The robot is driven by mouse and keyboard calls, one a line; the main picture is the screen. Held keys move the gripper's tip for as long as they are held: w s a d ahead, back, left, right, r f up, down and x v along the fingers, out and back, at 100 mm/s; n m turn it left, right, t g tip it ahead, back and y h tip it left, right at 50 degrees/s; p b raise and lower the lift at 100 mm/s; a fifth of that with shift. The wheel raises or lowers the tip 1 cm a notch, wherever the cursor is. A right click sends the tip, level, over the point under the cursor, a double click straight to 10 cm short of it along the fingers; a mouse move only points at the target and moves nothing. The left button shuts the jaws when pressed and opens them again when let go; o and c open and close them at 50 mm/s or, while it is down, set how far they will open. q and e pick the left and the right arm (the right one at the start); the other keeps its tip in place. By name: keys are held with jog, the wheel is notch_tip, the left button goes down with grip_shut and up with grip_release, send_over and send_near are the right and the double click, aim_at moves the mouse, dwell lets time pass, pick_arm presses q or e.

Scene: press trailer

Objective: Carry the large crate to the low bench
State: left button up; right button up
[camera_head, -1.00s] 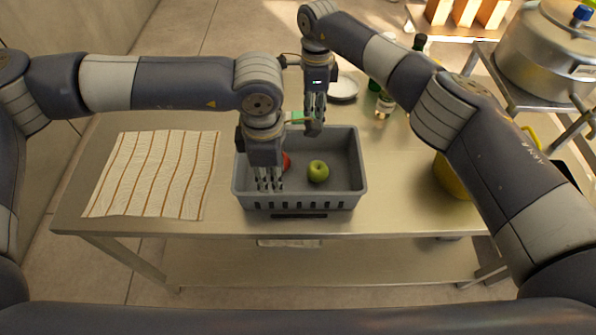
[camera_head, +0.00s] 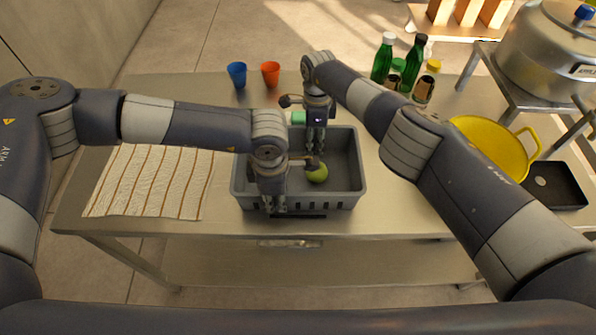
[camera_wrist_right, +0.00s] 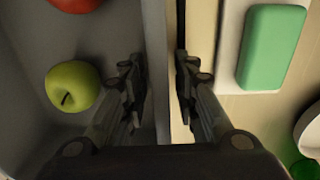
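The large grey crate (camera_head: 356,190) stands on the metal table, and its wall also shows in the right wrist view (camera_wrist_right: 154,45). It holds a green apple (camera_head: 317,174), and a red fruit (camera_wrist_right: 76,4) shows in the right wrist view. My right gripper (camera_head: 315,148) is at the crate's far wall. In the right wrist view its fingers (camera_wrist_right: 158,78) are apart, one on each side of the wall, with a gap visible. My left gripper (camera_head: 275,208) is low at the near wall; its finger opening is unclear. I cannot identify the low bench with certainty.
A striped cloth (camera_head: 150,185) lies left of the crate. Blue (camera_head: 237,74) and orange (camera_head: 270,73) cups stand behind, with green bottles (camera_head: 382,60) at back right. A yellow pot (camera_head: 490,140) is at right. A green sponge-like block (camera_wrist_right: 272,45) lies beyond the crate.

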pick_arm(q)
grip_shut()
pick_arm(e)
grip_shut()
pick_arm(q)
jog(key=shift+r, duration=0.15)
pick_arm(e)
jog(key=shift+r, duration=0.15)
